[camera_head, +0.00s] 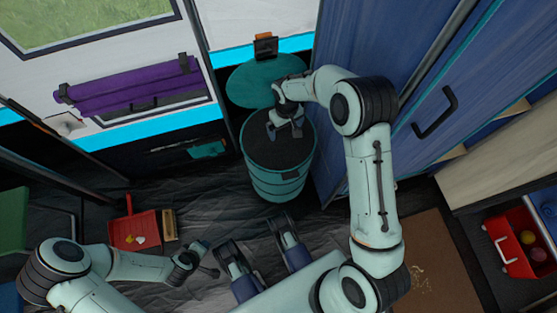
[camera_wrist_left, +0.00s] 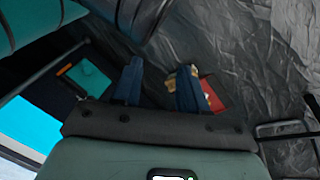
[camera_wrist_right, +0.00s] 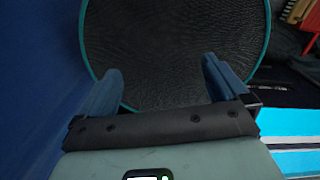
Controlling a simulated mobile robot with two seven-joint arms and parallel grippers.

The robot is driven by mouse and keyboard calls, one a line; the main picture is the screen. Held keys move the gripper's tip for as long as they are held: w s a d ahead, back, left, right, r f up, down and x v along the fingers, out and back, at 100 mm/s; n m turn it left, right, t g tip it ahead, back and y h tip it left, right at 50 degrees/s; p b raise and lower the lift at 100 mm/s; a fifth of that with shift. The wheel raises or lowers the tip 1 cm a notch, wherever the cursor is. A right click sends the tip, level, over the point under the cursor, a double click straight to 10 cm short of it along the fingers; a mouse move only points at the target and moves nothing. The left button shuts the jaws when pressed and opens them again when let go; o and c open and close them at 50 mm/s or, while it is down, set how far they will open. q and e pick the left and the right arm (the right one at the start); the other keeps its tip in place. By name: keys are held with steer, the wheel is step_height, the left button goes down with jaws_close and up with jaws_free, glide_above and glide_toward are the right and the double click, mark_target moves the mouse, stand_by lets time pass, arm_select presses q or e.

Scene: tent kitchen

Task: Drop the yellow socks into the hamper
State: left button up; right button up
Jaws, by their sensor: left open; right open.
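The hamper (camera_head: 279,185) is a round teal bin with a dark inside, standing on the floor against the blue cabinet. Its round teal lid (camera_head: 250,82) is raised at the back. My right gripper (camera_head: 284,128) is open above the hamper's mouth. In the right wrist view the open fingers (camera_wrist_right: 161,80) are empty, over the dark inside and teal rim (camera_wrist_right: 88,55). I cannot make out yellow socks in any view; part of the hamper's inside is hidden by the gripper. My left gripper (camera_head: 207,260) is open and empty low at left; it also shows in the left wrist view (camera_wrist_left: 158,85).
A red dustpan (camera_head: 128,231) with small pale and yellow bits lies on the dark floor, beside a tan brush (camera_head: 169,225). A blue cabinet (camera_head: 440,75) stands close right of the hamper. A red crate (camera_head: 518,262) with balls is at far right.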

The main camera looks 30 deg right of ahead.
arm_select(q)
steer(key=s+d+r+g+p, duration=0.1)
steer(key=s+d+r+p, duration=0.1)
steer(key=s+r+p, duration=0.1)
steer(key=shift+s+d+r+h, duration=0.3)
steer(key=shift+s+r, duration=0.15)
steer(key=shift+s, duration=0.05)
arm_select(e)
step_height(320, 180, up, 13)
steer(key=shift+r, duration=0.2)
